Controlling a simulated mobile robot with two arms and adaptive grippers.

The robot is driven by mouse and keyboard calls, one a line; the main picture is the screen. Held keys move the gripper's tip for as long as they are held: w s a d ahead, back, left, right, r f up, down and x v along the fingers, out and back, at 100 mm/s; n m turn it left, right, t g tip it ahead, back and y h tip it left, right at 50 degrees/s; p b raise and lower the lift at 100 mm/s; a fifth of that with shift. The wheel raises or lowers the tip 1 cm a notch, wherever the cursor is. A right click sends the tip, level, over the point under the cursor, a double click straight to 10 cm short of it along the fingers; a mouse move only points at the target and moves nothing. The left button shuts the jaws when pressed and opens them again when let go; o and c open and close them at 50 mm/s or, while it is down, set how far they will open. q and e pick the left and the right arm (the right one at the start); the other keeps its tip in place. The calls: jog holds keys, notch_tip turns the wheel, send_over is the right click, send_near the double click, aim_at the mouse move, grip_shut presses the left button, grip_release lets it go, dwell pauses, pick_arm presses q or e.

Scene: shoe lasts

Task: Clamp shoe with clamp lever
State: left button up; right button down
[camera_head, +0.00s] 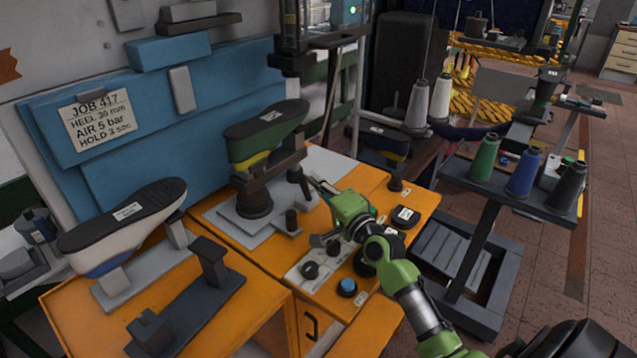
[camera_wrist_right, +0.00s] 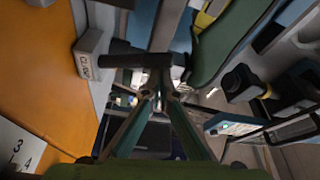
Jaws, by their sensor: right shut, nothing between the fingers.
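My left gripper is not in view.
A second shoe (camera_head: 125,215) lies sole up on a grey stand at left. A cart with thread spools (camera_head: 522,174) stands at right. A blue board (camera_head: 180,110) backs the bench.

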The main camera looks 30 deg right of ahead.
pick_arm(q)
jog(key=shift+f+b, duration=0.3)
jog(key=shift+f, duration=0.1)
pick_arm(e)
jog(key=shift+s+a+f+n, duration=0.15)
jog(key=shift+a+n, duration=0.25)
jog(key=shift+n, duration=0.3)
